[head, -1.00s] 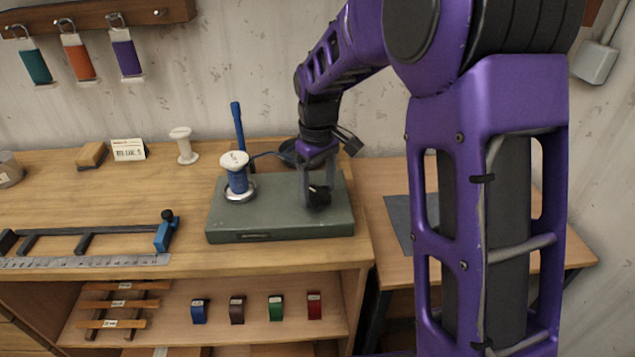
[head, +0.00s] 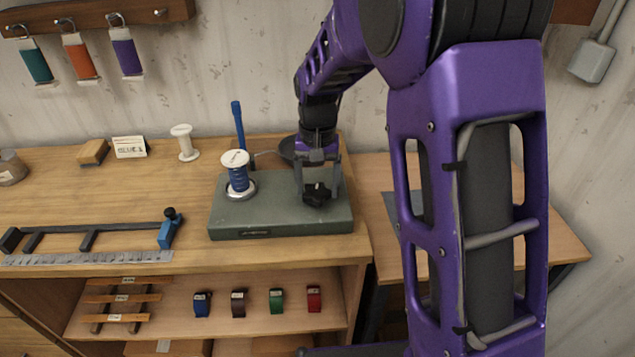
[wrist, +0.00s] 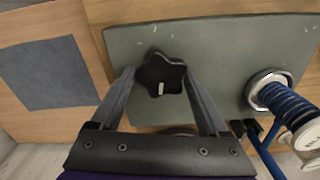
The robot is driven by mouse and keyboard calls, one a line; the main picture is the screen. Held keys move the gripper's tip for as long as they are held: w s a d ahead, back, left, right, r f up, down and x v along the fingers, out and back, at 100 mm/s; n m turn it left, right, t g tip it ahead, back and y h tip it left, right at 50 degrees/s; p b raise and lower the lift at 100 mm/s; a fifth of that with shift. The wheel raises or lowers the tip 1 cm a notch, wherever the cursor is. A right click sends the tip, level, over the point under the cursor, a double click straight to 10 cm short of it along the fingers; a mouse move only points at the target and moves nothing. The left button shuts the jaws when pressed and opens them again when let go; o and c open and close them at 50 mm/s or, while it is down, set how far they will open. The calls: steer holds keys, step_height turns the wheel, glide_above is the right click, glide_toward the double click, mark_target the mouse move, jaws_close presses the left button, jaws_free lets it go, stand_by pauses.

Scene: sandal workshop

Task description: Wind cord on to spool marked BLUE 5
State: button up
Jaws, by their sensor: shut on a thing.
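A white-flanged spool (head: 238,178) with blue cord wound around its core stands upright on the left of a green winder base (head: 280,226). It also shows at the right edge of the wrist view (wrist: 290,102). A black star-shaped knob (head: 317,194) sits on the base's right part. My gripper (wrist: 158,76) is shut on this knob (wrist: 160,72), one finger on each side. A blue post (head: 238,122) leans behind the spool. A thin strand runs right from near the spool to a dark round part (head: 288,150), partly hidden by my arm. No BLUE 5 marking is legible on the spool.
A white card (head: 130,147) with blurred lettering, a wooden block (head: 93,152) and an empty white spool (head: 185,143) stand at the back left. A clamp bar (head: 90,232) and ruler (head: 85,258) lie in front. Small coloured items sit on the shelf below.

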mark_target(317, 191)
steer(key=shift+m, duration=0.7)
steer(key=o, duration=1.2)
steer(key=shift+o, duration=0.2)
steer(key=shift+r, duration=0.15)
step_height(317, 191, up, 17)
steer(key=p, duration=0.1)
steer(key=shift+r, duration=0.1)
